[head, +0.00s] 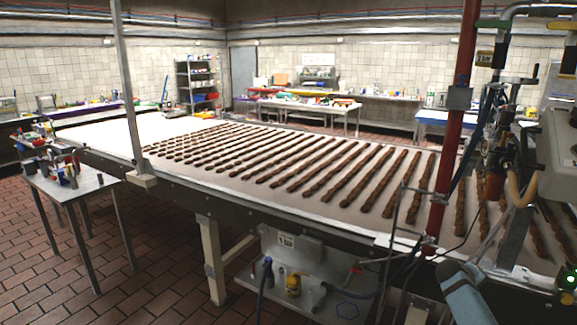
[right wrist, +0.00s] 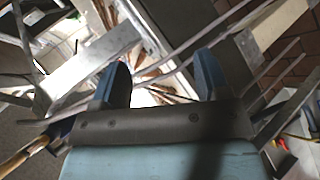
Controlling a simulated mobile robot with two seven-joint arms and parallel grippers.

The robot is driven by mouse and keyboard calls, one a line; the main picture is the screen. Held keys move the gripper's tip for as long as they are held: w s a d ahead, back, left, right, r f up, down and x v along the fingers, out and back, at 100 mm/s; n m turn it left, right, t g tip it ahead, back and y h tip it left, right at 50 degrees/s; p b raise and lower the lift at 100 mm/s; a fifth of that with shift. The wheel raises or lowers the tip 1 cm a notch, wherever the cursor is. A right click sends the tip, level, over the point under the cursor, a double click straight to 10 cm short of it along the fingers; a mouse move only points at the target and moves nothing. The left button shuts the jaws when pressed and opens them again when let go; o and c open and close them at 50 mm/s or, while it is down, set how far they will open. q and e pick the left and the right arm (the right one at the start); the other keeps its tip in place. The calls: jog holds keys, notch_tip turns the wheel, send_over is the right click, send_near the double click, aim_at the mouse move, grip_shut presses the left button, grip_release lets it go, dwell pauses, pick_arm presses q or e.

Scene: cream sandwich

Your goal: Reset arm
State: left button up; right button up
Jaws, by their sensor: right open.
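My right gripper (right wrist: 163,62) is open in the right wrist view. Its two blue fingers stand apart with nothing between them. In the head view, a pale blue part of my right arm (head: 468,297) shows at the lower right, in front of the conveyor's near edge and the red post; its fingers cannot be made out there. My left gripper and arm are not in view.
A long conveyor (head: 345,205) carries rows of brown bars. A red post (head: 462,130), hoses and machinery crowd the right side. Metal bars and frames surround the gripper in the wrist view. A small cluttered table (head: 95,187) stands at left on open brick floor.

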jog(key=s+d+f+n+g+h, duration=0.1)
jog(key=s+d+f+g, duration=0.2)
jog(key=s+d+f, duration=0.8)
jog(key=w+a+m+t+y, duration=0.2)
jog(key=w+a+t+y, duration=0.5)
jog(key=w+a+t, duration=0.5)
jog(key=s+a+f+n+g+y, duration=0.1)
jog(key=s+a+f+g+y, duration=0.15)
jog(key=s+a+f, duration=0.65)
jog(key=s+a+f+n+y, duration=0.1)
jog(key=s+a+f+y, duration=0.1)
jog(key=s+a, duration=1)
jog(key=s+a+r+y, duration=0.1)
jog(key=s+a+r, duration=0.2)
jog(key=s, duration=0.4)
jog(key=s+a+r+y+p, duration=0.1)
jog(key=s+a+r, duration=0.2)
jog(key=s+a, duration=0.2)
jog(key=s+a+r+y+p, duration=0.1)
jog(key=s+a+r, duration=0.3)
jog(key=s, duration=0.6)
